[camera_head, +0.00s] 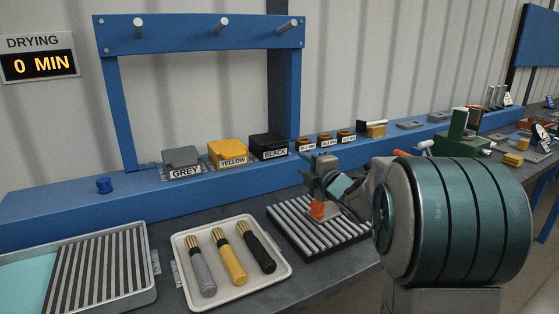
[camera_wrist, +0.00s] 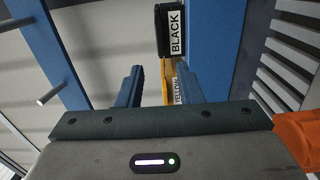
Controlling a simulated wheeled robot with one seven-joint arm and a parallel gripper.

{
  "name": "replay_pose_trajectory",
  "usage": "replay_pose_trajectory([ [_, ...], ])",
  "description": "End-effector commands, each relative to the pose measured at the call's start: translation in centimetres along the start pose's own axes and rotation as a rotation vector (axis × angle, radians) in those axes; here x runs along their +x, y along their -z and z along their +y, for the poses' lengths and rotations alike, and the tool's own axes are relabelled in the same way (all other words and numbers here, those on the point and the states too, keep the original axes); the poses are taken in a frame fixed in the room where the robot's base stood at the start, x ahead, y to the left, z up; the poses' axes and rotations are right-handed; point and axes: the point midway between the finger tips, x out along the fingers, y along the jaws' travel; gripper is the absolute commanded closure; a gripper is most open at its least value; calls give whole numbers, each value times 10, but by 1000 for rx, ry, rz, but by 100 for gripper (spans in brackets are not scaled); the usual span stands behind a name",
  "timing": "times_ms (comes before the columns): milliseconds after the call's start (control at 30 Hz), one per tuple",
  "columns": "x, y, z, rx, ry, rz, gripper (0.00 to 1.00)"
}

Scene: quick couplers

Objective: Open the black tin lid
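The black tin (camera_head: 268,143) stands on the blue ledge at the right end of a row of three labelled tins, its dark lid on top. In the wrist view the black tin (camera_wrist: 171,32) shows at the top, its label turned sideways. My gripper (camera_wrist: 158,78) has its two blue fingers apart, with nothing held between them. In the head view my gripper (camera_head: 318,172) is to the right of and nearer than the black tin, apart from it, above the ribbed rack. My wrist hides part of the rack.
The yellow tin (camera_head: 227,155) and grey tin (camera_head: 182,161) stand left of the black one. A blue frame with pegs (camera_head: 200,31) rises behind. A white tray (camera_head: 181,246) holds three brushes. A ribbed rack (camera_head: 290,226) lies below my gripper.

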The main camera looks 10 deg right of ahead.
Motion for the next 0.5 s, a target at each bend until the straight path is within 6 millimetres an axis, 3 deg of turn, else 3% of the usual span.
replay_pose_trajectory([
  [167,15,1,0,-14,-8,15,67],
  [500,84,2,0,-11,-7,13,67],
])
